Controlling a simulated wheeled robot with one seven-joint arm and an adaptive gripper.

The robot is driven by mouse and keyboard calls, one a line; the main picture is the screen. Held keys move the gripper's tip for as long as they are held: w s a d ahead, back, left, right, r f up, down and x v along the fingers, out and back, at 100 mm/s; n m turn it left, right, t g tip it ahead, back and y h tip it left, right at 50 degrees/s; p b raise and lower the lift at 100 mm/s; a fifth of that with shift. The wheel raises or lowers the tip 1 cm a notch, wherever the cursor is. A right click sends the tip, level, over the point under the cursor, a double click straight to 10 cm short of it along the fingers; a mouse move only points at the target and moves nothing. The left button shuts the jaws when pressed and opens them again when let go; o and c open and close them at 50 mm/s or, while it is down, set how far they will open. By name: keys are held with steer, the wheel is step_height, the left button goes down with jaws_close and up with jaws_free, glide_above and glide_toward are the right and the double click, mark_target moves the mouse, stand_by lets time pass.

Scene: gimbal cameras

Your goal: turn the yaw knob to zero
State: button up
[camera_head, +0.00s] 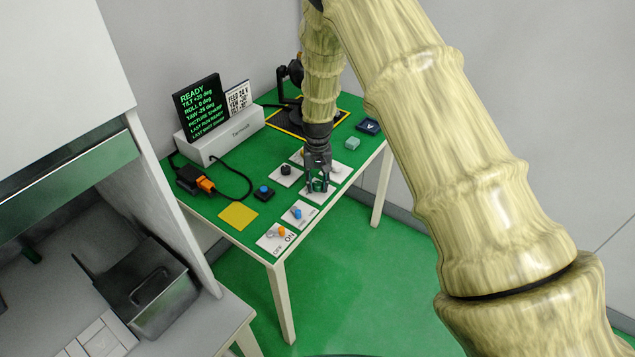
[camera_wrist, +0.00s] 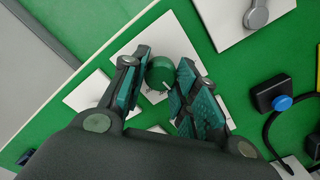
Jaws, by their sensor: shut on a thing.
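My gripper (camera_head: 317,184) reaches down onto a white plate on the green table. In the wrist view its two padded fingers stand on either side of a round dark green knob (camera_wrist: 160,73) with a pale pointer mark, shut on it. The knob sits on a white plate (camera_wrist: 150,40); any label there is not legible. In the head view my fingers mostly cover the knob. A dark screen (camera_head: 199,108) at the back left shows READY, tilt, roll and a yaw line that seems to read -26 deg.
A black knob (camera_head: 286,170), a blue button (camera_head: 264,192), a blue switch (camera_head: 297,212) and an orange-tipped lever (camera_head: 280,231) stand close by. A black cable (camera_head: 240,172) loops on the left. A teal block (camera_head: 352,143) lies at the right. A yellow square (camera_head: 238,215) is at the front left.

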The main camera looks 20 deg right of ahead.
mark_target(318, 183)
steer(key=shift+m, duration=0.4)
steer(key=o, duration=1)
step_height(318, 183, up, 12)
stand_by(0.3)
steer(key=shift+d, duration=0.15)
